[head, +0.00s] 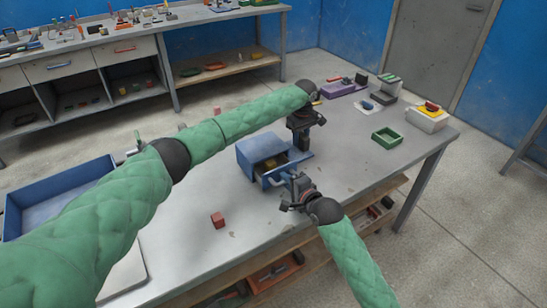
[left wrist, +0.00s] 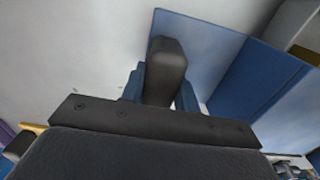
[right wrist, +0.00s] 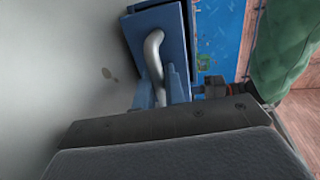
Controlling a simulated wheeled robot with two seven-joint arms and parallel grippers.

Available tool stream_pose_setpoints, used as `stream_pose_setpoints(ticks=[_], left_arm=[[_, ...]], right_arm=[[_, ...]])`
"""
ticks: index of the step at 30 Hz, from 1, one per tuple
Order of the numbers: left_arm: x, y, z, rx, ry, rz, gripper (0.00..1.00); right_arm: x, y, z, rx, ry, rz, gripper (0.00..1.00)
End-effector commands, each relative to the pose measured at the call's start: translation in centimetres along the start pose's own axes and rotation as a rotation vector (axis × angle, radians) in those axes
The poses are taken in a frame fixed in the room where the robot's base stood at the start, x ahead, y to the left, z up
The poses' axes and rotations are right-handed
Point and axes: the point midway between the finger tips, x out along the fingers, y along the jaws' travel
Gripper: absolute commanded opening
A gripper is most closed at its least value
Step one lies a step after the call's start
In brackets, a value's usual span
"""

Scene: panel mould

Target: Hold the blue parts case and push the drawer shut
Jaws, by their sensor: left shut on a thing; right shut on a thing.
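The blue parts case (head: 258,148) stands on the grey table. Its drawer (head: 266,178) is partly open toward the near side, with something yellowish inside. My left gripper (head: 301,146) is at the right of the case, shut on a dark upright grip (left wrist: 166,68) that rises by a blue plate (left wrist: 200,35) of the case. My right gripper (head: 291,186) is in front of the drawer, shut on its light grey curved handle (right wrist: 153,52). The drawer front (right wrist: 162,22) shows in the right wrist view. My left gripper partly hides the case's right side.
A red block (head: 218,220) lies on the table in front of the case. A large blue tray (head: 60,190) is at left. A green tray (head: 386,138), a white box (head: 428,120) and a purple tray (head: 343,88) stand toward the back right. The near right tabletop is bare.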

Motion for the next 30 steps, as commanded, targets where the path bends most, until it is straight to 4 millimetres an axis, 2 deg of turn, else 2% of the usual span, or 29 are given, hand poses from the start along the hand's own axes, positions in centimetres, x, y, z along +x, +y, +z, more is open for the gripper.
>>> stream_pose_setpoints(ticks=[6, 10, 21, 22, 23, 30], left_arm=[[0.0, 0.0, 0.1, 0.001, -0.001, 0.000, 0.00], [0.0, 0.0, 0.1, 0.001, -0.002, 0.000, 0.00], [0.0, 0.0, 0.2, 0.002, -0.002, -0.001, 0.00], [0.0, 0.0, 0.2, 0.002, -0.003, -0.001, 0.00], [0.0, 0.0, 0.2, 0.002, -0.003, -0.001, 0.00], [0.0, 0.0, 0.1, 0.001, -0.002, -0.001, 0.00]], right_arm=[[3.7, -0.7, -0.1, 0.002, 0.001, 0.002, 0.00], [4.9, -0.9, -0.1, 0.000, 0.001, 0.003, 0.00], [5.3, -1.0, -0.1, -0.001, 0.002, 0.004, 0.00], [5.3, -1.0, -0.1, -0.001, 0.002, 0.004, 0.14], [5.3, -1.0, -0.1, -0.001, 0.002, 0.004, 0.17], [5.2, -1.0, -0.1, -0.001, 0.001, 0.003, 0.17]])
